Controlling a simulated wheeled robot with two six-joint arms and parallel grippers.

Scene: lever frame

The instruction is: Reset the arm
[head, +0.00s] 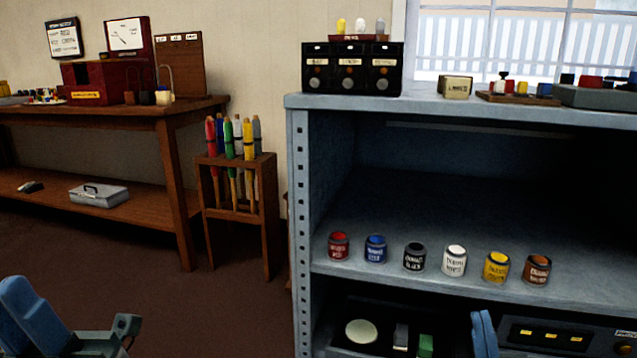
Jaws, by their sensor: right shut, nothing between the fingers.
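My right gripper (485,334) shows at the bottom edge, right of centre, as blue fingers pointing up. It is shut and empty, in front of the lower shelf of the grey-blue shelving unit (301,230). Blue and grey links of my left arm show in the lower left corner; its fingers are not in view. No arm or lever that I can tell as the task's own is in view.
Several paint tins (454,262) line the middle shelf. A small drawer cabinet (351,69) stands on top. A wooden rack (240,190) holds coloured rods. A wooden bench (130,113) carries a dark red apparatus (92,84).

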